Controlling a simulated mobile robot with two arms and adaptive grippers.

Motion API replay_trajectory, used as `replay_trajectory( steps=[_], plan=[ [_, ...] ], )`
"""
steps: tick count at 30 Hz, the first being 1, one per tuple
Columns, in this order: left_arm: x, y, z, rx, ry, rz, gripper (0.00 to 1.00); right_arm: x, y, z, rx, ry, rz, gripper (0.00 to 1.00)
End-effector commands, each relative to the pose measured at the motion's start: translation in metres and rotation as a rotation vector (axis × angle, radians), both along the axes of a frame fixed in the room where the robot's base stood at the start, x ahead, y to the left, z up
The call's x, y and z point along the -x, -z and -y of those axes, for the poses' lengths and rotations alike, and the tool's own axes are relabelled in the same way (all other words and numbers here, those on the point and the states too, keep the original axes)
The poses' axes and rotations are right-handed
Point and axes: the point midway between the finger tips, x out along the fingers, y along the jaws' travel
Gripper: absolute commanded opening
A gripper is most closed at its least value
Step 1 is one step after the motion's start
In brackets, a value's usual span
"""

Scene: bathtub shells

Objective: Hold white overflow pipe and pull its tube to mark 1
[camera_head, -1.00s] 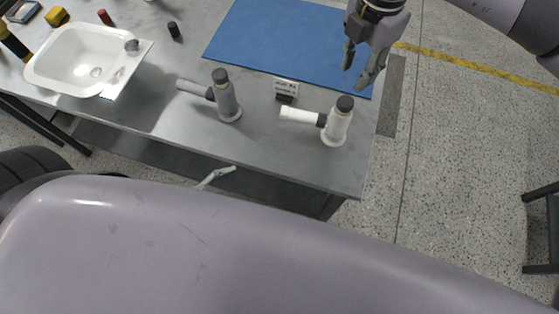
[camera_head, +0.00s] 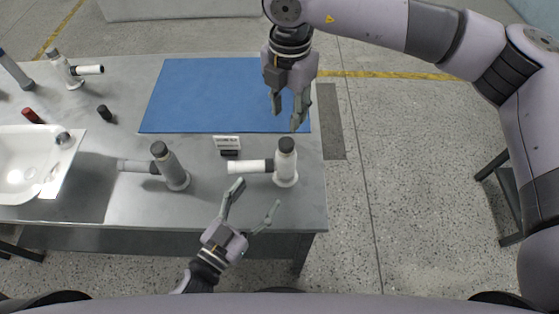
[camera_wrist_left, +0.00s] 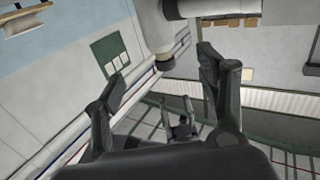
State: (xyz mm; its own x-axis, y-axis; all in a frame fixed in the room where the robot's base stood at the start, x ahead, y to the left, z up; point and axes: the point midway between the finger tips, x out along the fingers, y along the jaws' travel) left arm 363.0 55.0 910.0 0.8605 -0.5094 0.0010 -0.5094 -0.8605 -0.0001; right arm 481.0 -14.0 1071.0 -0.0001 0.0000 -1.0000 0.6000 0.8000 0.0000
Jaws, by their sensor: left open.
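The white overflow pipe (camera_head: 286,172) stands upright on the table near its front right corner, with a dark cap. Its white tube (camera_head: 248,167) points left from a dark collar. No mark on the tube can be read. My right gripper (camera_head: 287,122) is open and empty, fingers pointing down, just behind the white pipe's cap in the picture.
A grey overflow pipe (camera_head: 174,172) stands left of the white one. A small sign (camera_head: 227,142) stands between them; its text is unreadable. A blue mat (camera_head: 205,95) lies clear behind. Another white pipe (camera_head: 66,72) stands farther back.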

Motion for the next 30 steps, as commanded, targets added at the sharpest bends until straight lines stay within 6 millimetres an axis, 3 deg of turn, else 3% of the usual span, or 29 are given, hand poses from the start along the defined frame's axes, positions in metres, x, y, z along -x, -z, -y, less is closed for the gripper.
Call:
replay_trajectory(
  steps=[15,21,30],
  plan=[
    [-0.084,0.000,0.050,0.000,0.000,0.001,0.66,0.000,0.000,0.000,0.000,0.000,0.000,0.33],
    [-0.099,0.001,0.058,-0.001,0.000,0.000,0.66,0.000,0.000,0.000,0.000,0.000,0.000,0.33],
    [-0.101,0.000,0.060,-0.001,0.000,-0.001,0.66,0.000,0.000,0.000,0.000,0.000,0.000,0.33]
  ],
)
